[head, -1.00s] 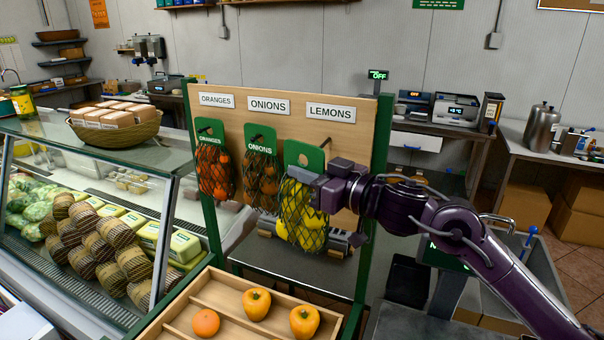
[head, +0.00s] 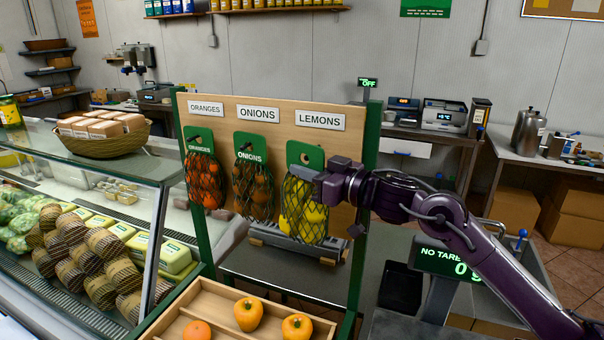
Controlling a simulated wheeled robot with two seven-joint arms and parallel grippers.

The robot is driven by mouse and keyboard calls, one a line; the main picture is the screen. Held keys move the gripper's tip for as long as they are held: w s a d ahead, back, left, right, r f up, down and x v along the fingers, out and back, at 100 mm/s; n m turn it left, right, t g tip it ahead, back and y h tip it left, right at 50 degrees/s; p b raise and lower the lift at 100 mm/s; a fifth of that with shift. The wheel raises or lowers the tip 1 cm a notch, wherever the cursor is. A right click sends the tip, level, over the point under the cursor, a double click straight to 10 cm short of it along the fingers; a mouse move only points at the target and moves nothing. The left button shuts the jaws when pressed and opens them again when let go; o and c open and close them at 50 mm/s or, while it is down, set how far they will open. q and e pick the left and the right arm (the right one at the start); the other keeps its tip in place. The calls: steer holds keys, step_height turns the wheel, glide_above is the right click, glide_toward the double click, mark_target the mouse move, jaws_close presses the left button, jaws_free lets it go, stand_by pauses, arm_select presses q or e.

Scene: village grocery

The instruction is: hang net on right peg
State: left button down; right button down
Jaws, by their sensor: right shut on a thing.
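The net of lemons (head: 302,212) has a green header card (head: 300,156) and is in front of the wooden board (head: 222,112), under the LEMONS label (head: 320,120). My right gripper (head: 322,184) is shut on the net's card at its right side. A round hole shows in the card's upper part; I cannot tell whether the right peg is through it. The net of oranges (head: 205,182) and the net of onions (head: 252,190) hang on the left and middle of the board. My left gripper is not in view.
A wooden tray (head: 222,298) with several orange and yellow fruits or peppers stands below the board. A glass display case (head: 110,162) with a basket (head: 105,140) is at left. A scale display (head: 440,258) stands under my right arm.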

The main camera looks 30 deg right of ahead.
steer(key=shift+w+d+r, duration=0.1)
steer(key=shift+w+d, duration=0.9)
steer(key=shift+d, duration=0.15)
steer(key=shift+w+d+f+p, duration=0.3)
steer(key=shift+w+d+p, duration=0.15)
steer(key=c, duration=1.5)
jaws_free()
steer(key=shift+f, duration=0.3)
steer(key=shift+b+v, duration=2.25)
steer(key=shift+v, duration=1.7)
